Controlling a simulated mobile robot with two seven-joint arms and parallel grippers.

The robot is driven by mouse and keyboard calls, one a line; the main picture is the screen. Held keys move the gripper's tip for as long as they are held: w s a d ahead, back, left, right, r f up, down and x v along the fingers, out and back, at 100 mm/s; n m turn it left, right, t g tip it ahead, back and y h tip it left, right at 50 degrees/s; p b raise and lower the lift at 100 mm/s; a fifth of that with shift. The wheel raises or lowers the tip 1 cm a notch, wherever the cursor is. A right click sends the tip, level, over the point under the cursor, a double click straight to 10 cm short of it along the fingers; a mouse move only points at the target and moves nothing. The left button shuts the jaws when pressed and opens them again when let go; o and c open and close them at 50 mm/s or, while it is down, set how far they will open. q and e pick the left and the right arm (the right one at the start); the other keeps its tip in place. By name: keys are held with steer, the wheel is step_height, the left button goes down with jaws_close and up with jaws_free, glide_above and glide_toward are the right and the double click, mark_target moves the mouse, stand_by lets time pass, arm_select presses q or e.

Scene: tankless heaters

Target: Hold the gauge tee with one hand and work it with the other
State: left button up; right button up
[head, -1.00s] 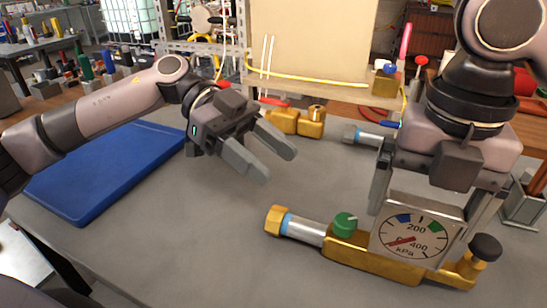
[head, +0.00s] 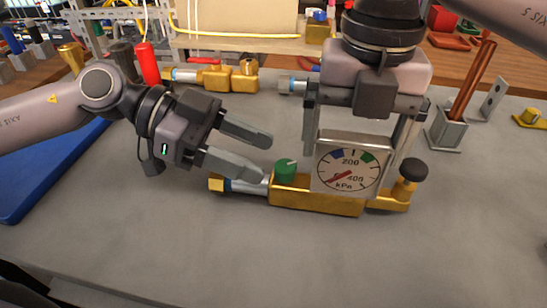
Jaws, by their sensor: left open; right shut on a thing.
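The gauge tee is a brass body (head: 312,199) lying on the grey table, with a square dial gauge (head: 350,167) marked in kPa. A green knob (head: 286,170) stands on its left part. A black knob (head: 413,169) tops its right end. A silver pipe with a blue band and a brass end (head: 238,186) points left. My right gripper (head: 359,142) comes down from above and is shut on the gauge, one finger at each side. My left gripper (head: 268,157) is open and empty, its fingertips just left of and above the green knob.
Another brass fitting with pipe ends (head: 215,78) lies behind. A copper rod in a grey holder (head: 448,128) stands at right, beside a grey bracket (head: 490,100). A blue mat (head: 40,170) is at left. The front of the table (head: 300,255) is clear.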

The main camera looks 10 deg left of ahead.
mark_target(279, 160)
arm_select(q)
steer(key=shift+x, duration=1.9)
jaws_close()
steer(key=c, duration=1.1)
jaws_free()
steer(key=shift+o, duration=0.2)
steer(key=shift+w+m+g, duration=0.1)
steer(key=shift+m+g, duration=0.2)
steer(key=shift+w+m+g, duration=0.1)
steer(key=shift+m+g, duration=0.4)
steer(key=shift+g, duration=0.1)
steer(key=shift+w+d+m+g+y, duration=0.15)
steer(key=shift+m+g+y, duration=0.25)
steer(key=shift+m+g, duration=0.75)
steer(key=shift+w+a+m+g+y, duration=0.1)
steer(key=shift+m+g+y, duration=0.3)
steer(key=shift+m+g, duration=0.75)
steer(key=shift+g, duration=0.4)
